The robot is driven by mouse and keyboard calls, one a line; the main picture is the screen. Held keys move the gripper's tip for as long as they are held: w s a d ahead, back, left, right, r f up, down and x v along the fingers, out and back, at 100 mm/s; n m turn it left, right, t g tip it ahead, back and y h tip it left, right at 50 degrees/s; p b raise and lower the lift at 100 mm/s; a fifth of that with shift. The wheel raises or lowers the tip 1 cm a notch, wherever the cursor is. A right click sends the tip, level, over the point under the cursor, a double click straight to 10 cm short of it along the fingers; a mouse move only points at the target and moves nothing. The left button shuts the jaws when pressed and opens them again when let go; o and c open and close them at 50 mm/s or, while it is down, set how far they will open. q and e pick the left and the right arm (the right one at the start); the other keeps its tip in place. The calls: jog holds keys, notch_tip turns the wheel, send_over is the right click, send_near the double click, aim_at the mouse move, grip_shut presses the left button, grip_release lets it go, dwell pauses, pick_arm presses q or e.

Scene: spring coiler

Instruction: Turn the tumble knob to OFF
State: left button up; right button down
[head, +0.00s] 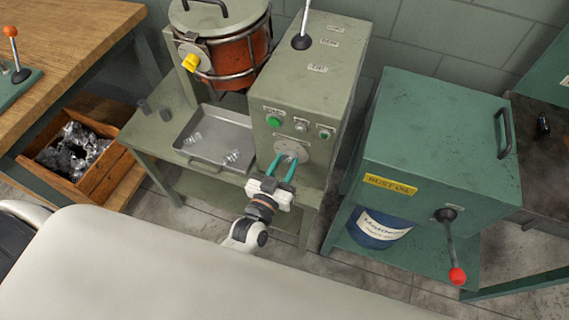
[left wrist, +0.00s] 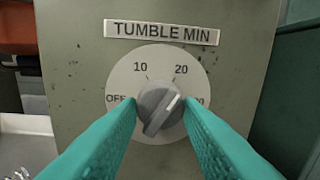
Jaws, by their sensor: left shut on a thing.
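The tumble knob (left wrist: 158,108) is grey, on a round white dial (left wrist: 150,62) under a TUMBLE MIN label (left wrist: 162,32). OFF, 10 and 20 are readable; a further number at the right is partly hidden by a finger. The knob's white mark points up and right, a little clockwise of 20. My left gripper (head: 284,168), with teal fingers, reaches the front of the grey-green machine (head: 330,85). It is shut on the knob, one finger at each side. In the head view the fingers mostly hide the knob. My right gripper is not in view.
A metal tray (head: 207,165) with several springs stands left of the machine. Above the dial are a green button (head: 273,121) and other controls.

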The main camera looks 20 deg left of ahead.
pick_arm(q)
jog(key=shift+n, duration=1.5)
jog(key=n, duration=0.2)
jog(key=shift+n, duration=0.4)
jog(key=n, duration=0.5)
jog(key=shift+d+f+n+t+y, duration=0.1)
jog(key=shift+d+n+t+y, duration=0.05)
jog(key=shift+n+t+y, duration=0.15)
jog(key=n+b, duration=0.1)
jog(key=n, duration=0.5)
jog(key=shift+n+y, duration=0.3)
jog(key=shift+n, duration=0.1)
jog(key=n+b, duration=0.2)
jog(key=n, duration=0.4)
jog(key=shift+d+n+y, duration=0.1)
jog(key=shift+n+y, duration=0.2)
jog(key=shift+n, duration=0.1)
jog(key=o, duration=1)
jog(key=shift+c, duration=0.2)
